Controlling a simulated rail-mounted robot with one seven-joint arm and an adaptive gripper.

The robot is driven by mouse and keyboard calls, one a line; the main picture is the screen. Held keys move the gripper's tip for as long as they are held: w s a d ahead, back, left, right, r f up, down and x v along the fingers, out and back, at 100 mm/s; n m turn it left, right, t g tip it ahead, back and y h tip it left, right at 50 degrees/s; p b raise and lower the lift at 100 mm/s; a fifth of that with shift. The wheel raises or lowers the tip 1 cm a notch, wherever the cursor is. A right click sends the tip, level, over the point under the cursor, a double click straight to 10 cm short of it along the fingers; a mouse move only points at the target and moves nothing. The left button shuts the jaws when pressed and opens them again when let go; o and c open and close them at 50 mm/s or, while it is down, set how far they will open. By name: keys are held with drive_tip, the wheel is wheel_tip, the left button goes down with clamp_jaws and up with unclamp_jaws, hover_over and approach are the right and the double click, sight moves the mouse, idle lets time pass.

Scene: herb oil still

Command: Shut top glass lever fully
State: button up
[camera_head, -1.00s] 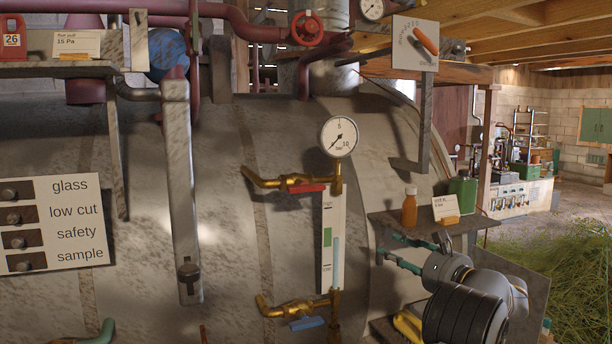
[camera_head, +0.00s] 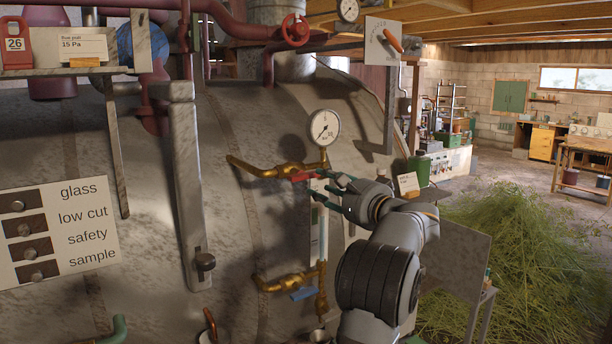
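The top glass lever is a short red handle (camera_head: 304,177) on the upper brass valve (camera_head: 262,168). It lies roughly level, along the valve body, just below the round dial. My gripper (camera_head: 318,185) comes in from the right with its green-tipped fingers spread apart, one above the other. The fingertips are close to the right end of the red lever. I cannot tell whether they touch it. The upright sight glass (camera_head: 323,238) runs down below the valve, its upper part partly hidden behind my gripper.
A lower brass valve (camera_head: 285,280) carries a blue lever (camera_head: 303,294). The round gauge (camera_head: 323,128) sits just above my gripper. The big metal vessel (camera_head: 150,170) stands behind everything. A green can (camera_head: 419,171) and a small card are to the right on a shelf, partly behind my arm.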

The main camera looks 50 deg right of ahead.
sight(306, 179)
drive_tip(key=x, duration=0.2)
drive_tip(key=p+x, duration=0.2)
drive_tip(key=x, duration=0.1)
drive_tip(key=shift+w+a+r, duration=0.2)
drive_tip(key=shift+w+r, duration=0.05)
drive_tip(key=shift+w, duration=0.1)
drive_tip(key=shift+w+d+f+p, duration=0.15)
drive_tip(key=shift+w+p, duration=0.15)
drive_tip(key=shift+w, duration=0.15)
drive_tip(key=shift+c, duration=1.2)
clamp_jaws()
